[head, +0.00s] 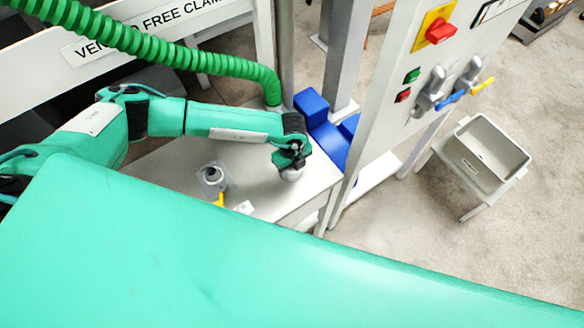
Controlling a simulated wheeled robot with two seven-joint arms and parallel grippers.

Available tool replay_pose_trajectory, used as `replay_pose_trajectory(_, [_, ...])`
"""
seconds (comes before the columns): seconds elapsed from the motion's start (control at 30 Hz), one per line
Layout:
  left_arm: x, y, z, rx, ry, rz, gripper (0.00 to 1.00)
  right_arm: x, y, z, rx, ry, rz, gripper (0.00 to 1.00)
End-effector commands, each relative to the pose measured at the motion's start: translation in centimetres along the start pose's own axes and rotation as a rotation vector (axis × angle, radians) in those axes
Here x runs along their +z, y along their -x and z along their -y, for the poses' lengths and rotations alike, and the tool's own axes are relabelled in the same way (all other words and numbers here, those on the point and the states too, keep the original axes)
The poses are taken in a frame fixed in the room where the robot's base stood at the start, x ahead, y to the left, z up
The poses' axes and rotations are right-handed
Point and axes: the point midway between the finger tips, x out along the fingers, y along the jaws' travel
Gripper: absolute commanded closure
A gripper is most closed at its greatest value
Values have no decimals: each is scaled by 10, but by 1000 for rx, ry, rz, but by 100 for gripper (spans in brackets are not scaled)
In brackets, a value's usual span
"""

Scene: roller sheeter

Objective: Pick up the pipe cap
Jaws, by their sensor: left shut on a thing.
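My left gripper (290,160) is at the right part of the grey bench top, pointing down. It is shut on the pipe cap (292,174), a small pale rounded piece that shows just below the fingers. The fingers hide part of the cap, and I cannot tell whether it touches the bench. A short grey pipe fitting (212,175) with an open round top stands on the bench to the left of the gripper. My right gripper is not in view.
A yellow handle (219,199) and a small white block (244,207) are by the fitting on the bench (165,165). Blue blocks (312,106) and a green hose (160,48) are behind. A control panel (405,60) stands right, with a grey bin (487,153) beyond it.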

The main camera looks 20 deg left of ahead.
Motion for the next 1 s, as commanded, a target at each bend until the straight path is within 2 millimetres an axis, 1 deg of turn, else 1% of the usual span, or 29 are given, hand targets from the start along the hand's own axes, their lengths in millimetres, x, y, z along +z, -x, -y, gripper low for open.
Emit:
replay_pose_trajectory(0.07, [1,9,0,-3,1,1,74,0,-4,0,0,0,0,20])
replay_pose_trajectory(0.17, [1,28,1,-6,0,0,74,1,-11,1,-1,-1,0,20])
replay_pose_trajectory(0.27, [1,57,1,-8,-2,2,74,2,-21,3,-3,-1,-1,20])
replay_pose_trajectory(0.4, [0,100,1,-7,-2,1,74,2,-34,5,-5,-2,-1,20])
replay_pose_trajectory(0.5, [1,128,1,-6,-2,2,74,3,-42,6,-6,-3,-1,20])
replay_pose_trajectory(0.6, [0,152,1,-6,-1,2,74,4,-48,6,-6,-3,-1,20])
replay_pose_trajectory(0.7, [0,169,1,-5,-1,2,74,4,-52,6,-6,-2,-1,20])
replay_pose_trajectory(0.8, [0,181,0,-3,-1,1,74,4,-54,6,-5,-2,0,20])
replay_pose_trajectory(1.0, [0,191,0,-1,-1,1,74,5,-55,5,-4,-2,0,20])
